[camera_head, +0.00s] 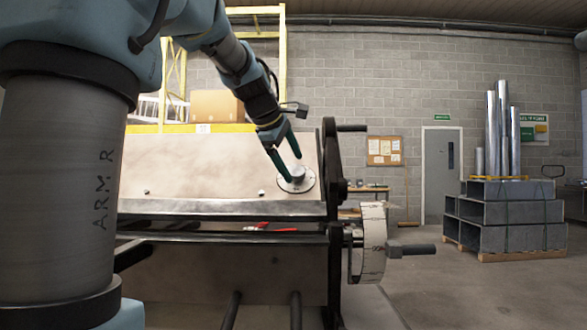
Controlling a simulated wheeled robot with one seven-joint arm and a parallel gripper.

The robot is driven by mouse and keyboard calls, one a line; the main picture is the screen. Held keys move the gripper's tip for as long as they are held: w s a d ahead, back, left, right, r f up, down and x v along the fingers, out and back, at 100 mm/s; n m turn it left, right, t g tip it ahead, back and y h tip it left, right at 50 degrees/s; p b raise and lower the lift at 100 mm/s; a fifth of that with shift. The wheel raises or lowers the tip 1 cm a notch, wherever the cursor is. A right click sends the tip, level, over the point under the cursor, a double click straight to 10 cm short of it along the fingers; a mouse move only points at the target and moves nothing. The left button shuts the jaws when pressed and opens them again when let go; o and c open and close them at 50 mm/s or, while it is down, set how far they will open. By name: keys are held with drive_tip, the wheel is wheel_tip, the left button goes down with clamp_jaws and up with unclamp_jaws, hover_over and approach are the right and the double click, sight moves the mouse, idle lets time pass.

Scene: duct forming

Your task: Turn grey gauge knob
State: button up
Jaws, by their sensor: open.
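The grey gauge knob (298,174) is a small round knob on a pale circular dial plate (296,186). The dial sits at the right end of the bending machine's light upper panel (210,165). My gripper (289,165) comes down from above, its two dark green fingers open. The fingertips are at the knob, one to its left and one near its upper right. I cannot tell whether they touch it. Part of the dial is hidden behind the gripper.
The machine's black side frame (332,190) with a crank handle (351,128) stands just right of the dial. A graduated drum (372,243) with another handle (412,249) is below. Ducts on a pallet (507,218) stand far right. Open floor lies between.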

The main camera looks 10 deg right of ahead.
drive_tip(key=v, duration=0.8)
drive_tip(key=shift+s+a+r, duration=0.15)
drive_tip(key=shift+s+r, duration=0.1)
drive_tip(key=shift+r, duration=0.05)
